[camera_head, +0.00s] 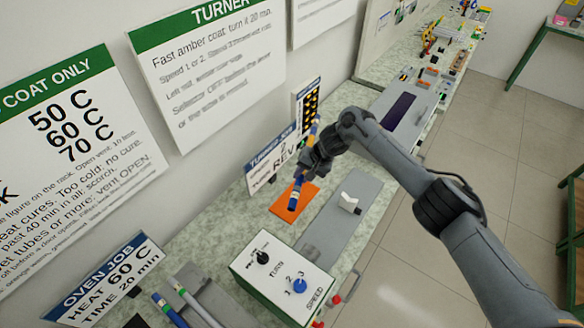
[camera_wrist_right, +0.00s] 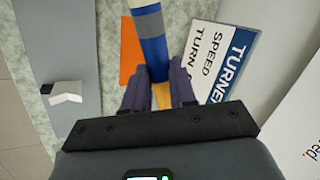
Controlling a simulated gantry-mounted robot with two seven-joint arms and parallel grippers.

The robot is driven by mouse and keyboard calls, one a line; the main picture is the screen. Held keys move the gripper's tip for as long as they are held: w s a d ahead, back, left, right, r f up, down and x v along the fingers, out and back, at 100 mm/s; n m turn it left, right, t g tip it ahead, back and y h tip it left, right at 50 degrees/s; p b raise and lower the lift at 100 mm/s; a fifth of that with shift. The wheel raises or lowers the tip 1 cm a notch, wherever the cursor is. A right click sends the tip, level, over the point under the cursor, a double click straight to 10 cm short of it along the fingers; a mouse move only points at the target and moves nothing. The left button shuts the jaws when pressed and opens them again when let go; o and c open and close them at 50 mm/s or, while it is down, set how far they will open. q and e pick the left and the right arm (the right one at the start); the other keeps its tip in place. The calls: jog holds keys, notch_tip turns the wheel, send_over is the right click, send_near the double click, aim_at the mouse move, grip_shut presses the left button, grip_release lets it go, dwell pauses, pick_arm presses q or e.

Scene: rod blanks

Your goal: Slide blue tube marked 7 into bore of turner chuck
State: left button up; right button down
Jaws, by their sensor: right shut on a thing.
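My right gripper (camera_head: 312,160) is shut on a blue tube (camera_head: 293,196) with white and yellow bands, held tilted above the orange mat (camera_head: 279,211). In the right wrist view the tube (camera_wrist_right: 152,40) shows white, blue and grey bands, with an amber part between the fingers (camera_wrist_right: 160,92). No number is readable on it. The turner (camera_head: 262,278) is a white box with knobs at the end of a grey bed (camera_head: 338,226). The chuck (camera_head: 309,253) seems to be the grey cylinder on the box's far side; its bore cannot be made out. My left gripper is out of view.
A white block (camera_head: 348,203) stands on the grey bed, apart from the tube. A turner job sign (camera_head: 272,160) stands behind the mat. More tubes (camera_head: 168,309) lie at the lower left by the oven job sign (camera_head: 104,283). The bed between block and chuck is clear.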

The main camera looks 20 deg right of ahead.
jog(key=shift+s+d+f+m+t+h+b, duration=0.25)
jog(key=shift+s+d+f+m+b, duration=0.8)
jog(key=shift+d+f, duration=1.65)
jog(key=shift+s+d+f+m+t+b, duration=0.45)
jog(key=shift+s+d+f+b, duration=1.4)
jog(key=shift+f, duration=1.6)
jog(key=shift+s+d+f+m+t+h+b, duration=0.25)
jog(key=shift+s+d+f+m+b, duration=0.85)
jog(key=shift+d+f, duration=1.7)
jog(key=shift+a+f+n, duration=0.25)
jog(key=shift+a+n, duration=0.05)
jog(key=shift+w, duration=0.1)
